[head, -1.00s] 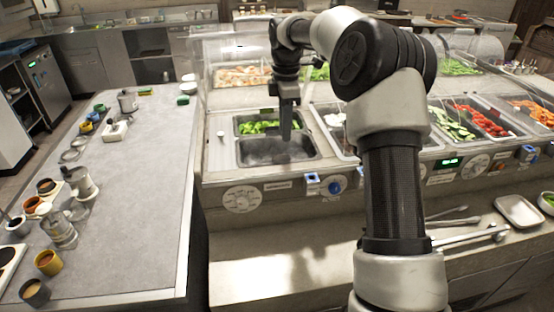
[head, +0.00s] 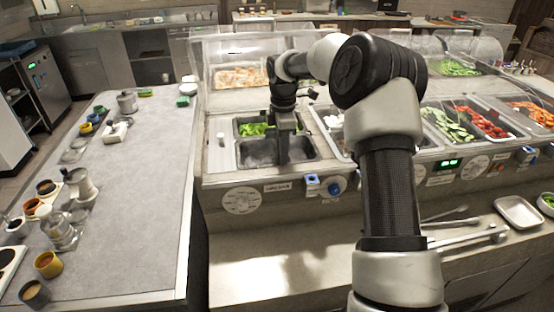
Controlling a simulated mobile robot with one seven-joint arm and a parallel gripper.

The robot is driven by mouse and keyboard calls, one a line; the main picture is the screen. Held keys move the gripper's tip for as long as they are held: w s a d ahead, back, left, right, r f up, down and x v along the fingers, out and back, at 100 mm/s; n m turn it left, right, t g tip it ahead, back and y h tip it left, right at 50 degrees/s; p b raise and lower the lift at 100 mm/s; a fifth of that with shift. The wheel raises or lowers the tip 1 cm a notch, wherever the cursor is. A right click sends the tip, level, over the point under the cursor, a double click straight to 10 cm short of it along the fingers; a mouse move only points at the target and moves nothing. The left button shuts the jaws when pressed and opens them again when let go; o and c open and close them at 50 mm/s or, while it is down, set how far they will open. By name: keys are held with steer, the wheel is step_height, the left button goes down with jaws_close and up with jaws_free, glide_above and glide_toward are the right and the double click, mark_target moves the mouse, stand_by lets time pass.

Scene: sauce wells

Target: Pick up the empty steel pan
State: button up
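The empty steel pan (head: 255,153) sits in the front well at the left end of the counter, just in front of a pan of green leaves (head: 253,130). My gripper (head: 283,161) points straight down at the right part of the empty pan, its tip low, at or inside the pan's opening. The fingers look like one dark bar from this side, so I cannot tell whether they are open or shut, or whether they touch the pan. My gripper hides part of the pan's right side and back edge.
A clear guard (head: 240,45) stands behind the wells. Pans of cucumber (head: 447,124) and tomato (head: 482,122) are to the right. The grey table (head: 150,190) at left holds pots and cups along its left edge. Tongs (head: 468,237) lie on the front ledge.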

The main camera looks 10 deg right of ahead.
jaws_close()
steer(key=shift+r, duration=0.15)
stand_by(1.2)
step_height(320, 180, up, 10)
stand_by(0.5)
